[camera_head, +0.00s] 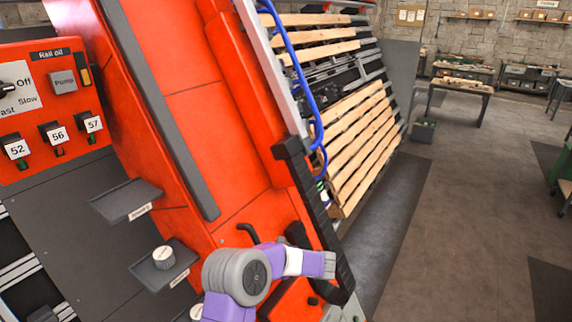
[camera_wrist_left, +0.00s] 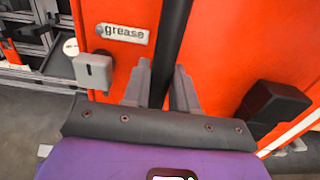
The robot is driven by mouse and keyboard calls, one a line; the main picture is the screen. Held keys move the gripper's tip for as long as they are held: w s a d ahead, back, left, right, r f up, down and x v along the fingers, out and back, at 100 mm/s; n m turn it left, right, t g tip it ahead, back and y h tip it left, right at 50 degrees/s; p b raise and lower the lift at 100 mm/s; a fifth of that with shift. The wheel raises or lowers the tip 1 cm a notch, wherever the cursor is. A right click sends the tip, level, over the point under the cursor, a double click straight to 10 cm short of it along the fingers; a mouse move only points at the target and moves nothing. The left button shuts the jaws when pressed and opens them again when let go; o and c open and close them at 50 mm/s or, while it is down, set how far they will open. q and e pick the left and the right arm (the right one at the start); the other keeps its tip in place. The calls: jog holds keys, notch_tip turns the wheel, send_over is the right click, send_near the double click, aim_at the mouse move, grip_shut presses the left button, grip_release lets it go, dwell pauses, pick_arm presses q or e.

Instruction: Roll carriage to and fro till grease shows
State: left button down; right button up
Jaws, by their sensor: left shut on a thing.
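In the left wrist view my left gripper (camera_wrist_left: 159,92) has its two grey fingers shut around an upright black bar (camera_wrist_left: 173,40) in front of orange-red panels. A plate reading "grease" (camera_wrist_left: 124,33) is left of the bar, with a small grey box (camera_wrist_left: 93,70) below it. In the head view a purple and grey arm of mine crosses the lower middle, in front of the orange-red machine (camera_head: 240,130); the gripper fingers cannot be made out there. I cannot tell which part is the carriage, and no grease is clearly visible. My right gripper is not in view.
A "Rail oil" panel (camera_head: 45,110) with a dial, pump button and numbered switches is at left. Small grey shelves (camera_head: 126,200) stick out below it, one holding a white-topped container (camera_head: 163,257). Wooden slats (camera_head: 362,140) stand behind the machine.

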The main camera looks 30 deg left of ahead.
pick_arm(q)
jog(key=shift+w, duration=0.1)
jog(key=shift+w+d+r, duration=0.15)
jog(key=shift+w+r, duration=0.1)
jog(key=shift+w, duration=0.15)
jog(key=w+f, duration=0.1)
jog(key=w, duration=0.5)
jog(key=shift+p, duration=0.4)
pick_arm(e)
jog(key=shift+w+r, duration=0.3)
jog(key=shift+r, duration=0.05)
pick_arm(q)
jog(key=shift+s, duration=0.3)
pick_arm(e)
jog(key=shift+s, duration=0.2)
pick_arm(q)
jog(key=shift+s+r, duration=0.1)
jog(key=shift+s, duration=0.15)
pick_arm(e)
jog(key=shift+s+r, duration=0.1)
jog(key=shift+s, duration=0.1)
pick_arm(q)
jog(key=shift+d+r, duration=0.1)
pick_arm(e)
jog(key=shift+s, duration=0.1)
pick_arm(q)
jog(key=shift+s, duration=0.25)
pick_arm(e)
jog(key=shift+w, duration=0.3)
